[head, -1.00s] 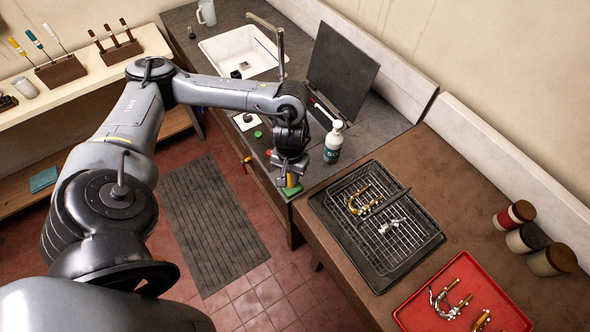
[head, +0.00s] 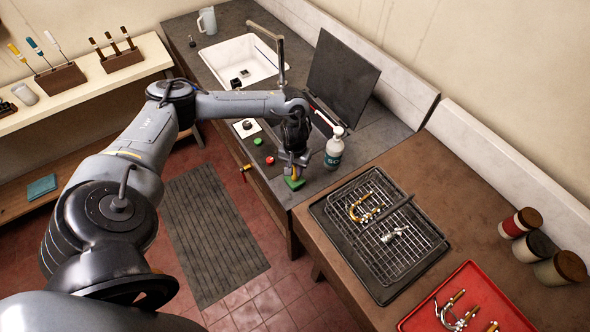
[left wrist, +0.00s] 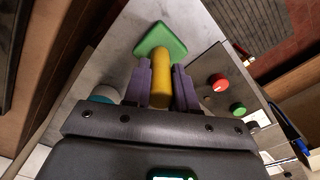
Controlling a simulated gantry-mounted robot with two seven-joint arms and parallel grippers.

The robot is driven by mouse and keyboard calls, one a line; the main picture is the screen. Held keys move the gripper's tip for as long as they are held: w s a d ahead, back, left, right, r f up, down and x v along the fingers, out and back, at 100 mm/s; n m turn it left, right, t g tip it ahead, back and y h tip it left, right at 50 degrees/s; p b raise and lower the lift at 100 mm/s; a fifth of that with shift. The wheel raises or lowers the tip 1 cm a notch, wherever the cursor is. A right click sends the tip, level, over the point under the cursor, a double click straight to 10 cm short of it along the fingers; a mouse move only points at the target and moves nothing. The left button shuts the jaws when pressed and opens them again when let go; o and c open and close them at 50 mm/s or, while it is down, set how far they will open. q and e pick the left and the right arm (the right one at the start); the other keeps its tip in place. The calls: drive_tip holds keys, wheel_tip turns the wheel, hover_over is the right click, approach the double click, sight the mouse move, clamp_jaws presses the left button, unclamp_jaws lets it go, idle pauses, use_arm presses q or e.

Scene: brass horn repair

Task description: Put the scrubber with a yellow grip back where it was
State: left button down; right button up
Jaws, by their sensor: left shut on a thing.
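The scrubber (head: 293,183) has a green pad and a yellow grip. In the head view it is at the front edge area of the grey counter, under my left gripper (head: 294,165). The left wrist view shows the yellow grip of the scrubber (left wrist: 161,82) between the two fingers of my left gripper (left wrist: 161,88), which is shut on it. The green pad points away from the gripper, close to the counter top; I cannot tell whether it touches. My right gripper is not in view.
A soap bottle (head: 334,147) stands just right of the gripper. Red (head: 270,160) and green (head: 258,141) buttons are on the counter to the left. A wire rack (head: 391,228) and red tray (head: 415,319) are on the brown bench. The white sink (head: 270,57) is farther back.

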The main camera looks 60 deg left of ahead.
use_arm(q)
drive_tip(key=shift+f, duration=0.65)
drive_tip(key=shift+f, duration=0.1)
drive_tip(key=c, duration=0.9)
unclamp_jaws()
wheel_tip(320, 180, up, 11)
drive_tip(key=shift+f+p, duration=0.1)
drive_tip(key=shift+p, duration=0.8)
drive_tip(key=shift+r+p, duration=0.45)
drive_tip(key=shift+r, duration=0.25)
